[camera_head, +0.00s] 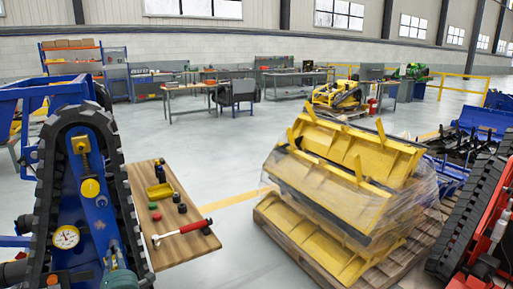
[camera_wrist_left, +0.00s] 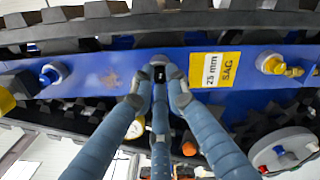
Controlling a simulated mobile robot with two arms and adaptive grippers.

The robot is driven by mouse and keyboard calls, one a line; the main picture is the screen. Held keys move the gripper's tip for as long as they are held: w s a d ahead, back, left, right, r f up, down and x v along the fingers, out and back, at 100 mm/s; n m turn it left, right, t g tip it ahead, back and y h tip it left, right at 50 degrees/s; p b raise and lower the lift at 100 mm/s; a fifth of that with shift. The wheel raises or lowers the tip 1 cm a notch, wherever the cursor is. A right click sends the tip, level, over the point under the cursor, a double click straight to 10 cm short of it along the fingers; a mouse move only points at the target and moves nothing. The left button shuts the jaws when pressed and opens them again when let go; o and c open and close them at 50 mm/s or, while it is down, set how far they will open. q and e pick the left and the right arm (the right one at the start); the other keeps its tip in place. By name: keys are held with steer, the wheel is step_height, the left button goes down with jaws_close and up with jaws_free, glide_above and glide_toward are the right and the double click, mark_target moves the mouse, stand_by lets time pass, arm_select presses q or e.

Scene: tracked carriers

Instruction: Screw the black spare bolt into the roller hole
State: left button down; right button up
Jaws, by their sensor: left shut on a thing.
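The tracked carrier's blue side frame (camera_head: 92,195) stands at the left of the head view, with black track around it. It fills the wrist view as a blue plate (camera_wrist_left: 110,75) with a yellow "25 mm SAG" label (camera_wrist_left: 215,69). My left gripper (camera_head: 115,248) is at the lower part of this frame. In the wrist view its blue-grey fingers (camera_wrist_left: 158,85) close on a small black piece, seemingly the spare bolt (camera_wrist_left: 159,74), against or just before the plate. The roller hole is hidden by the fingers; I cannot tell how far the bolt is in. My right gripper is not in view.
Wrapped yellow buckets (camera_head: 335,180) sit on a pallet to the right. A pressure gauge (camera_head: 66,237) is on the frame. Clear floor lies between.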

arm_select(q)
steer(key=m+p, duration=0.5)
steer(key=m, duration=0.8)
steer(key=shift+f, duration=0.1)
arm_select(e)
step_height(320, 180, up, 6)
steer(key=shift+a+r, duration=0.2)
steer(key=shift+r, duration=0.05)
